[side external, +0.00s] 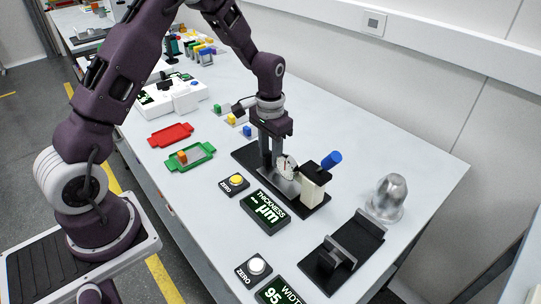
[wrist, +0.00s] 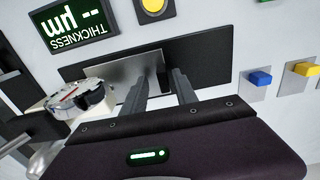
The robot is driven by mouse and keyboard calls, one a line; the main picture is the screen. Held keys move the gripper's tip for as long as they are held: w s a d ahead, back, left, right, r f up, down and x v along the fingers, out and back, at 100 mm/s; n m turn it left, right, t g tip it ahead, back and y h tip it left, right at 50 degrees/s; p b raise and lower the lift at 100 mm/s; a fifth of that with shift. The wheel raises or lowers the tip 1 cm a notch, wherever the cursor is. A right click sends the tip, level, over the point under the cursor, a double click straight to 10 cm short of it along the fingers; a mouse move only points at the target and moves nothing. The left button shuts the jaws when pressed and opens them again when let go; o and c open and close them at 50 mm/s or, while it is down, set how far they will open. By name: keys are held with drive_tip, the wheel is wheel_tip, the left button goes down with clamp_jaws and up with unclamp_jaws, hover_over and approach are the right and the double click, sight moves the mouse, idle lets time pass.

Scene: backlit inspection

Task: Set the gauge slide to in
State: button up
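The thickness gauge has a long black base (side external: 244,157), a bright metal plate (side external: 286,185), a round white dial (side external: 287,165), a cream block (side external: 313,187) and a blue cylinder (side external: 331,159) at its right end. I cannot tell for sure which part is the slide. My gripper (side external: 270,165) points down over the base, left of the dial. In the wrist view my gripper (wrist: 164,76) has its two fingers apart, with nothing clearly held between them. The metal plate (wrist: 122,78) lies close to the left finger. Fingertip contact with the base cannot be told.
The thickness display (side external: 265,212) and a yellow zero button (side external: 236,180) sit in front of the gauge. A black width gauge (side external: 350,250) and a clear dome (side external: 387,198) stand to the right. Red (side external: 170,135) and green (side external: 207,152) trays lie to the left.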

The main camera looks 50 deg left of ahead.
wheel_tip(320, 180, up, 6)
drive_tip(key=shift+r, duration=0.1)
drive_tip(key=s+d+r+t, duration=0.2)
drive_tip(key=s+d+r, duration=0.1)
drive_tip(key=s+r, duration=0.4)
drive_tip(key=s+d+r+t, duration=0.1)
drive_tip(key=s+d+r, duration=0.1)
drive_tip(key=s+r, duration=0.55)
drive_tip(key=s+d+r+t, duration=0.1)
drive_tip(key=s, duration=0.5)
drive_tip(key=s+d+r+t, duration=0.1)
drive_tip(key=s, duration=0.5)
drive_tip(key=shift+d+r+t, duration=0.3)
drive_tip(key=shift+r, duration=0.05)
drive_tip(key=shift+w, duration=0.1)
drive_tip(key=shift+c, duration=0.4)
